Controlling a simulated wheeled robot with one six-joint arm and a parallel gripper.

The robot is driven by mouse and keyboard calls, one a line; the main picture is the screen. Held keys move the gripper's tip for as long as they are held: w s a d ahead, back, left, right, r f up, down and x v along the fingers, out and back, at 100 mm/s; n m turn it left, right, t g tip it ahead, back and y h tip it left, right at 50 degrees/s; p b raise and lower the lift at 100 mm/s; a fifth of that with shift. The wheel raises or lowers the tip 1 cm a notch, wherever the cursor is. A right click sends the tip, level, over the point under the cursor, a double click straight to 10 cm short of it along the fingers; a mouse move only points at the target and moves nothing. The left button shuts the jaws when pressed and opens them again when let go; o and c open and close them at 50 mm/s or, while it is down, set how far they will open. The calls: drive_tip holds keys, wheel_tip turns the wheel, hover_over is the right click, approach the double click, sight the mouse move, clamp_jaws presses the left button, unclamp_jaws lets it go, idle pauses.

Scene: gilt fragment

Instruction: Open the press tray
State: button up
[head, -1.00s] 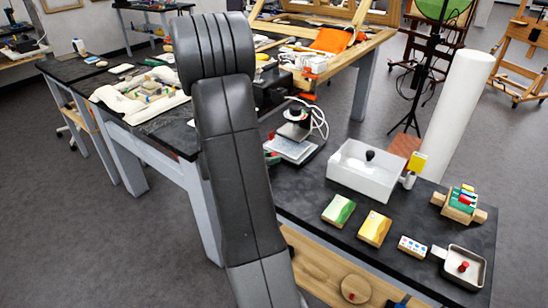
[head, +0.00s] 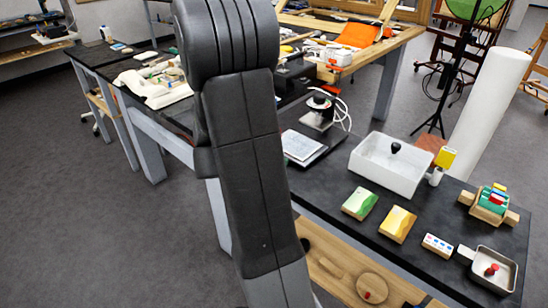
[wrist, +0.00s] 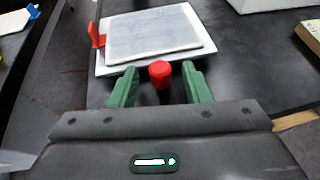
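My gripper (wrist: 160,84) shows in the wrist view with its two green fingers apart. A red knob (wrist: 160,73) on a dark stem stands between the fingertips, with a small gap visible on each side. Beyond it lies a pale grey slab on a white plate (wrist: 200,60), on the dark bench top. In the head view a pale plate (head: 298,145) lies in front of a small press-like device (head: 320,112). My gripper is hidden behind my arm there. I cannot tell which part is the press tray, or whether the knob belongs to it.
A white open bin (head: 385,180), green block (head: 360,203), yellow block (head: 398,224) and metal pan (head: 493,270) stand on the dark bench to the right. A wooden lower shelf (head: 335,262) juts out below. Open floor (head: 90,240) lies left.

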drive_tip(key=v, duration=1.3)
drive_tip(key=shift+s+a+r+b, duration=0.2)
drive_tip(key=shift+s+a+b, duration=0.05)
drive_tip(key=shift+b, duration=0.1)
drive_tip(key=x, duration=1.3)
drive_tip(key=shift+p, duration=0.3)
drive_tip(key=shift+w+d+f, duration=0.25)
drive_tip(key=shift+w+d, duration=0.15)
drive_tip(key=shift+w, duration=0.05)
